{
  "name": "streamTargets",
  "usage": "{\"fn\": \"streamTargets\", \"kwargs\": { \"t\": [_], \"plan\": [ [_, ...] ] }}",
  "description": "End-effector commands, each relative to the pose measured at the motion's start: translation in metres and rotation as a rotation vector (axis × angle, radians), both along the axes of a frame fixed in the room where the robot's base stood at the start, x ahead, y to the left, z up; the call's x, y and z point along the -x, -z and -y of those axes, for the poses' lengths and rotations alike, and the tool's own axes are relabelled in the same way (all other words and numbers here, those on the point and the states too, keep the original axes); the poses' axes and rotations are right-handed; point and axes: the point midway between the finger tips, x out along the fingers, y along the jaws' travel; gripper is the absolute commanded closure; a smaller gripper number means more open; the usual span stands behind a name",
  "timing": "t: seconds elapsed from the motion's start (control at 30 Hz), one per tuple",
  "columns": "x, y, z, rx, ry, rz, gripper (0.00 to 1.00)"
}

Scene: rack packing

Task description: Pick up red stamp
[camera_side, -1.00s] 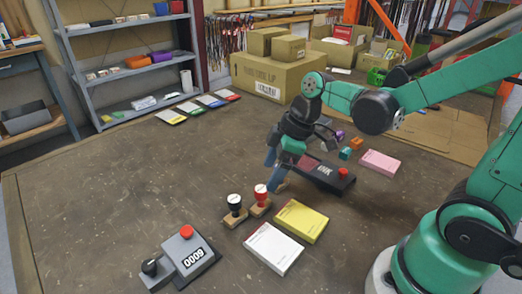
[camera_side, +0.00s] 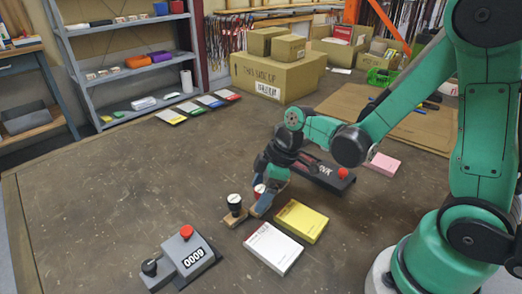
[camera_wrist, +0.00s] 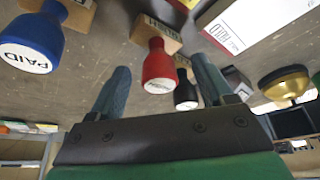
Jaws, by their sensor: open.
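The red stamp (camera_wrist: 158,65) shows in the wrist view between my two spread fingers, its wooden base above it in the picture. A black-handled stamp (camera_wrist: 186,92) shows beside it, close to the right finger. A blue stamp (camera_wrist: 30,38) with a "PAID" top is at the upper left. In the side view my gripper (camera_side: 266,196) is low at the stamps and its fingers partly hide the red stamp (camera_side: 259,189). The black stamp (camera_side: 234,204) stands on its wooden base just to the left. My gripper is open, with nothing held.
A yellow pad (camera_side: 302,221) and a white pad (camera_side: 273,248) lie in front and to the right of the stamps. A dark ink pad case (camera_side: 325,175) lies behind. The table's left side is clear.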

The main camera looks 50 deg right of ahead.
Motion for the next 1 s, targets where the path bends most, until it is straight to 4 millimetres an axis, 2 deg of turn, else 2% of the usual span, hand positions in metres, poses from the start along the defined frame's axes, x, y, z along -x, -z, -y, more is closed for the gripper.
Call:
{"fn": "streamTargets", "kwargs": {
  "t": [0.07,0.3,0.33,0.73,1.0],
  "plan": [
    [0.000,0.000,0.000,0.000,0.000,0.000,0.26],
    [0.000,0.000,0.000,0.000,0.000,0.000,0.95],
    [0.000,0.000,0.000,0.000,0.000,0.000,1.00],
    [0.000,-0.003,0.000,0.000,0.001,0.000,1.00],
    [0.000,-0.024,0.000,0.000,0.001,0.000,1.00]
  ]
}}
